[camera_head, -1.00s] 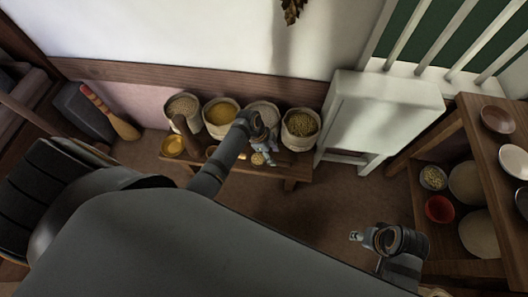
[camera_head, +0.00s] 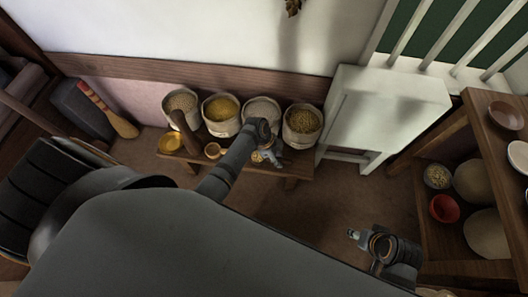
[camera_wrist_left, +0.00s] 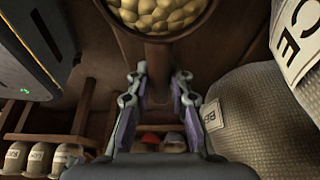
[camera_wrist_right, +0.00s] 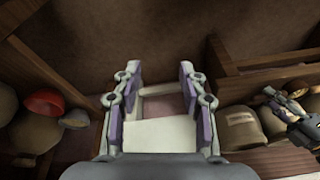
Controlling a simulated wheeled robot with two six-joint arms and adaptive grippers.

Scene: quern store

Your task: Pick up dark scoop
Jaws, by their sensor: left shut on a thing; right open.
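The dark scoop (camera_wrist_left: 157,54) has a brown handle and a round bowl of yellowish lumps, seen in the left wrist view. My left gripper (camera_wrist_left: 160,82) is shut on the handle, with one finger on each side. In the head view the left gripper (camera_head: 266,157) is at the bench beside the sacks, and the scoop's bowl (camera_head: 257,157) shows small beside its fingers. I cannot tell how far the scoop is from the bench top. My right gripper (camera_head: 356,235) is open and empty over the floor; its spread fingers show in the right wrist view (camera_wrist_right: 160,85).
Several filled sacks (camera_head: 221,112) line the bench (camera_head: 296,167) against the wall. A white stand (camera_head: 385,110) is to the right, then wooden shelves (camera_head: 490,140) with bowls. The middle floor is clear.

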